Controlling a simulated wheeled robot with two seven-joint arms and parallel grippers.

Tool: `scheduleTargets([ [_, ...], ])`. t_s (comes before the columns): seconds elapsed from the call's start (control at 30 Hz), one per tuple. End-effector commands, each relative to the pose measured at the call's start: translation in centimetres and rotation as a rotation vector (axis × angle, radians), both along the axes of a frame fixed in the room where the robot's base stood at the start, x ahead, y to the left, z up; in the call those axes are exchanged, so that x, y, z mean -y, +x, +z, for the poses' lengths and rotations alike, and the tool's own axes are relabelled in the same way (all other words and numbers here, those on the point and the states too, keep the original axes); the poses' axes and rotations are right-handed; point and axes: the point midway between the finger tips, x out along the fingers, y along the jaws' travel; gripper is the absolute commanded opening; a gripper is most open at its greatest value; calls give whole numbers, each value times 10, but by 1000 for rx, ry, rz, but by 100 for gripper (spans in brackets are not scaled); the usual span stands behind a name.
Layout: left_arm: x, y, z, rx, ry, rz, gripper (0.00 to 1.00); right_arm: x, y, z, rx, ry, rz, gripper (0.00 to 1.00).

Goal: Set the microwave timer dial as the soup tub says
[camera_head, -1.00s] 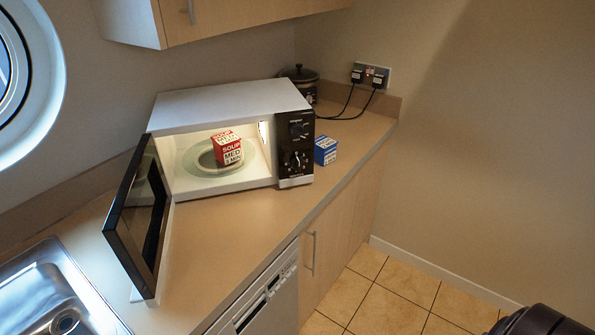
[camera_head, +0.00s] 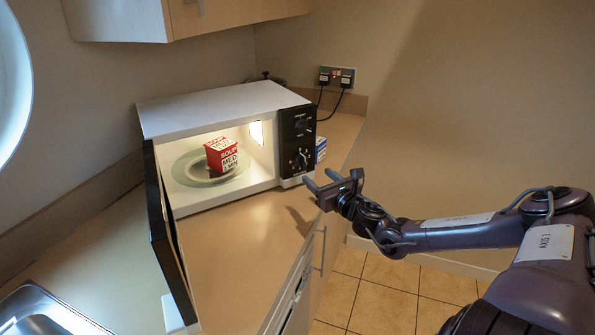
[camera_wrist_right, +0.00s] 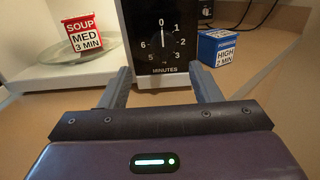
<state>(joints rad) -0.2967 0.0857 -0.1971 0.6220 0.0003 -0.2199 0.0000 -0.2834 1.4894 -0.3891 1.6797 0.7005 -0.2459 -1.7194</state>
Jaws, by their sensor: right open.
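The microwave (camera_head: 215,107) stands on the counter with its door (camera_head: 160,230) open. The red and white soup tub (camera_head: 222,155) sits inside on the glass turntable; in the right wrist view its label (camera_wrist_right: 85,35) reads SOUP, MED, 3 MIN. The timer dial (camera_head: 302,158) is the lower knob on the black panel. In the right wrist view the timer dial (camera_wrist_right: 162,41) is marked MINUTES, and its white pointer line stands upright, towards 0. My right gripper (camera_head: 320,178) is open and empty, in front of and below the dial, apart from it. My left gripper is out of view.
An upper dial (camera_head: 301,123) sits above the timer. A blue box (camera_wrist_right: 216,48) marked HIGH, 2 MIN stands right of the microwave. A wall socket (camera_head: 338,77) with black plugs is behind. The counter (camera_head: 235,232) in front of the microwave is clear.

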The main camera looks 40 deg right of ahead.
Motion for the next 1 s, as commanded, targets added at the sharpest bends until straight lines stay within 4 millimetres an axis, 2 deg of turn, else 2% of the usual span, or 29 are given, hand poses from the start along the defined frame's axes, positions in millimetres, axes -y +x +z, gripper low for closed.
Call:
scheduleTargets([
  [0.27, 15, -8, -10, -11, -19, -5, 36, 5, 23, 1, 8, 0, -2, 57],
  [0.63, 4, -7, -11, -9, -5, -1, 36, 13, 63, 2, 5, 0, -3, 57],
  [0.8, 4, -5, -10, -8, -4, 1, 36, 14, 73, 1, 2, 0, -1, 57],
  [1.0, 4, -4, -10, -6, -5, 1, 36, 14, 76, 0, 0, -2, 1, 57],
])
